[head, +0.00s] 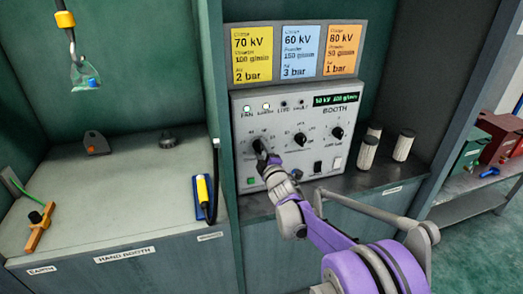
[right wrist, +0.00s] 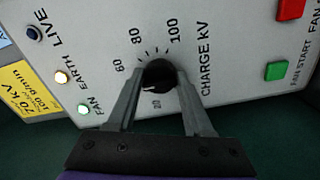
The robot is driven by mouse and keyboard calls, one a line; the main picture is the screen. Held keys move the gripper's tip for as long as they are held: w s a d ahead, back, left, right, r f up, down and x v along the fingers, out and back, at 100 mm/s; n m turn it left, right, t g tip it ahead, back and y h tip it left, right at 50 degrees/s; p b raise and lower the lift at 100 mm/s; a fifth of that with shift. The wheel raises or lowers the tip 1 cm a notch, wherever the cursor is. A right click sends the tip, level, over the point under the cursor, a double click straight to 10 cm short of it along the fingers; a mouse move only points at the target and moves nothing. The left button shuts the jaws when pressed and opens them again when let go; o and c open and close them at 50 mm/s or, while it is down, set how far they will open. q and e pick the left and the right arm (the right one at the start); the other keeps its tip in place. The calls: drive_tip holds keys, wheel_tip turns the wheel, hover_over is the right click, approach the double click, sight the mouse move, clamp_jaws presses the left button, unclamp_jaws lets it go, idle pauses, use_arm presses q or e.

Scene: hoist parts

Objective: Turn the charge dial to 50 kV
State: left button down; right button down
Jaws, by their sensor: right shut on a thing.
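The charge dial (right wrist: 157,72) is a black knob on the grey control panel (head: 292,172). In the right wrist view it sits between the fingertips of my right gripper (right wrist: 158,88), which is shut on it. Marks 60, 80 and 100 and the words CHARGE kV show around it; the lower marks are partly hidden by the fingers. I cannot read its pointer clearly. In the head view my right gripper (head: 264,154) covers most of the dial at the panel's left. The panel's green display (head: 336,99) seems to read 50 kV, in small, blurred digits. My left gripper is out of view.
Two more black dials (head: 300,139) (head: 337,133) sit right of the gripper. Cards (head: 253,55) for 70, 60 and 80 kV hang above. Several pale cylinders (head: 403,146) stand right of the panel. A yellow-handled tool (head: 202,188) lies left on the bench.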

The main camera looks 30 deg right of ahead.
idle(0.3)
drive_tip(key=shift+c, duration=1.5)
unclamp_jaws()
drive_tip(key=v, duration=1.1)
drive_tip(key=shift+b, duration=0.3)
drive_tip(key=shift+w+a, duration=0.1)
